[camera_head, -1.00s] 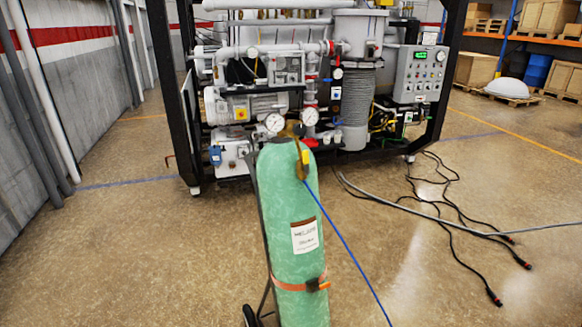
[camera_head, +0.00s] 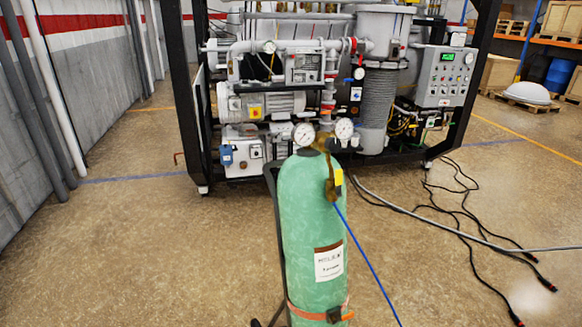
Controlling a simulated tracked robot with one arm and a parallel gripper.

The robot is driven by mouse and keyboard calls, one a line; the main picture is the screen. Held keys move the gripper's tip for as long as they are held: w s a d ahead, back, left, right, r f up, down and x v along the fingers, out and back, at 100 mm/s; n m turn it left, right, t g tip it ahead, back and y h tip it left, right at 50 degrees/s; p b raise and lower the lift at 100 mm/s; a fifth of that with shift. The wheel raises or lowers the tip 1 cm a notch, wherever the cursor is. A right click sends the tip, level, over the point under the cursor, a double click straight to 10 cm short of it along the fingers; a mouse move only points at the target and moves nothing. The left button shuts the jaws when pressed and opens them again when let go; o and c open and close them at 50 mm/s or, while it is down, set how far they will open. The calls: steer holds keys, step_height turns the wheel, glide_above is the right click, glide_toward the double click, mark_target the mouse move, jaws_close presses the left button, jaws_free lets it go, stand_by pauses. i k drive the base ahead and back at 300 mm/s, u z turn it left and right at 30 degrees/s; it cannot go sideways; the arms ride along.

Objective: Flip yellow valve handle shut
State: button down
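A yellow handle (camera_head: 338,177) shows at the brass valve and regulator (camera_head: 329,187) on the upper right side of a green gas cylinder (camera_head: 311,225). The handle is small in the picture, and I cannot tell its exact angle. Two round white gauges sit above the cylinder, a left gauge (camera_head: 304,133) and a right gauge (camera_head: 344,128). A blue hose (camera_head: 365,255) runs down and right from the regulator. My gripper is not in view.
The vacuum furnace machine (camera_head: 265,105) in a black frame stands behind the cylinder. Black cables (camera_head: 470,225) lie on the floor at right. A grey wall (camera_head: 85,110) with pipes is at left. Floor on the left is clear.

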mark_target(338, 173)
steer(key=u, duration=0.05)
steer(key=i, duration=1.45)
steer(key=z, duration=0.5)
